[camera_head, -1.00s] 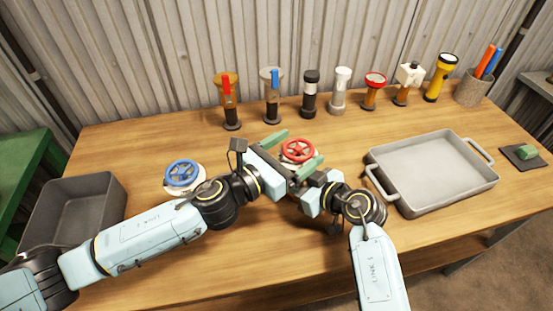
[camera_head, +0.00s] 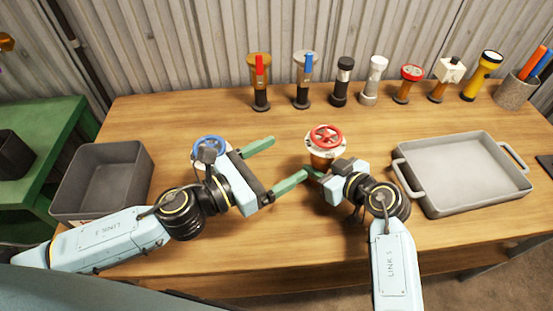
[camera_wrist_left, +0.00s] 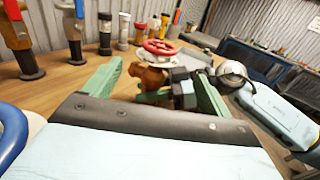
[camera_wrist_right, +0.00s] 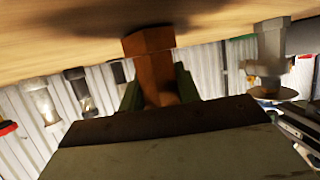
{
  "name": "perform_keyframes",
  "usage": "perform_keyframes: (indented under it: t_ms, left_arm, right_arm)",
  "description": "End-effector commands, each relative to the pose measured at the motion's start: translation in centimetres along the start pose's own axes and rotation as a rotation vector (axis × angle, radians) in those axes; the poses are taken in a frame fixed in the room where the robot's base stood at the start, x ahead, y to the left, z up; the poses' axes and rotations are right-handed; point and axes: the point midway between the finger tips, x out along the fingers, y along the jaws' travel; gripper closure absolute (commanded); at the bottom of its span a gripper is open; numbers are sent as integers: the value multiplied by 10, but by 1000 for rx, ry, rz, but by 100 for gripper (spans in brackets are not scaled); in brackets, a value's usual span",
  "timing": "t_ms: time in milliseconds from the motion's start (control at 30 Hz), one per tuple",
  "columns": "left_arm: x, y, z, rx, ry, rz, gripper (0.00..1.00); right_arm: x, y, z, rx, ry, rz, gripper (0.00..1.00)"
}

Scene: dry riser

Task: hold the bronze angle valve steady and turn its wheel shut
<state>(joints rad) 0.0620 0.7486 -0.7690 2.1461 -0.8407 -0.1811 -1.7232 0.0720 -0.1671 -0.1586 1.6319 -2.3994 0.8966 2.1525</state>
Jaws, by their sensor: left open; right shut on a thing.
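The bronze angle valve (camera_head: 322,160) stands upright on the table, with a red wheel (camera_head: 326,136) above a pale flange. My right gripper (camera_head: 316,173) is shut on the valve's body from the front, below the wheel. The right wrist view shows the bronze body (camera_wrist_right: 152,62) between the green fingers. My left gripper (camera_head: 276,164) is open and empty, to the left of the valve, with its fingers pointing right. In the left wrist view the red wheel (camera_wrist_left: 160,47) lies ahead, beyond the fingertips. The valve's lower body is partly hidden by my right gripper.
A blue-wheeled valve (camera_head: 210,143) stands close behind my left wrist. A dark bin (camera_head: 115,170) is at the left, and a grey handled tray (camera_head: 465,172) at the right. Several upright fittings and torches (camera_head: 340,85) line the back. The table between is clear.

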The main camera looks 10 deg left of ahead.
Motion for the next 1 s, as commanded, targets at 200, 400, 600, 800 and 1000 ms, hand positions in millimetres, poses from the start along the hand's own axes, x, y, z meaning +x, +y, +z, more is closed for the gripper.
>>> perform_keyframes:
  t_ms: [200,400,600,800,1000]
  left_arm:
    - [3,-2,0,-1,0,15,17]
    - [14,-16,-2,-6,9,111,17]
    - [19,-34,-2,-4,11,244,17]
    - [14,-45,0,0,4,344,17]
    - [11,-47,1,4,-2,387,17]
  right_arm:
    - [0,0,-2,-1,4,1,100]
    - [0,0,-2,-1,4,1,100]
    - [0,0,-2,-1,4,1,100]
    - [0,0,-2,-1,4,1,100]
    - [0,0,-2,-1,4,1,100]
